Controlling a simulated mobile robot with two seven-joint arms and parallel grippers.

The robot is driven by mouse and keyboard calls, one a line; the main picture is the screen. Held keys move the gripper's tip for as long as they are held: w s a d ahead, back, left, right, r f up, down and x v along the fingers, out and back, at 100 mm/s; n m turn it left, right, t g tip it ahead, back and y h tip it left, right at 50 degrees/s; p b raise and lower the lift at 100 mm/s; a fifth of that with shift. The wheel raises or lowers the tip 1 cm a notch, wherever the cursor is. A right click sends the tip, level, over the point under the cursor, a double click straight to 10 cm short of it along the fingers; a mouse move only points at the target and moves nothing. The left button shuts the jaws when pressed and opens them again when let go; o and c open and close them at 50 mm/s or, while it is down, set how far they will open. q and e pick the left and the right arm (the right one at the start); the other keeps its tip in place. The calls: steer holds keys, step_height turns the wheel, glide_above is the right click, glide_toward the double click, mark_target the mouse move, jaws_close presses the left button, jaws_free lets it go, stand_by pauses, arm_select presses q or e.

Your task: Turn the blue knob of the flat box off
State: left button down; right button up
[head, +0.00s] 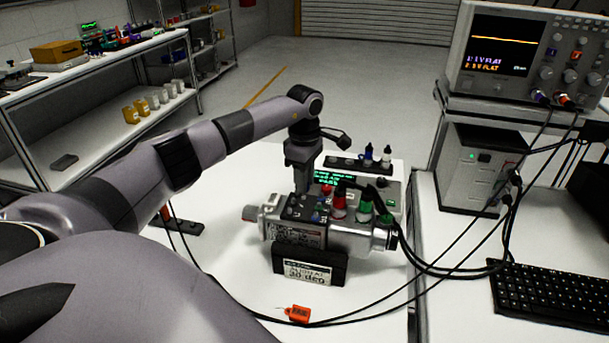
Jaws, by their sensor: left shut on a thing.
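My left gripper (303,186) points down over the white table, behind the silver servo motor (346,236). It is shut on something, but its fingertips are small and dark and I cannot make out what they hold. A small dark flat box (306,207) with tiny coloured parts sits just below the gripper, at the motor's left top. A small blue spot shows at its front edge; I cannot tell whether this is the blue knob or how it is turned. My right gripper is not in view.
A unit with a green display (389,196) stands behind the motor. Red and green connectors with black cables rise on its right. A black label display (309,268) stands in front, near an orange tag (298,314). An oscilloscope (525,55) and keyboard (550,305) are at the right.

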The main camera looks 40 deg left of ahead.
arm_select(q)
steer(key=n+p, duration=0.1)
steer(key=n, duration=0.3)
steer(key=shift+r+n, duration=0.1)
steer(key=shift+n, duration=0.3)
stand_by(0.4)
steer(key=c, duration=0.9)
jaws_free()
steer(key=shift+r+b, duration=0.5)
steer(key=shift+r, duration=3.05)
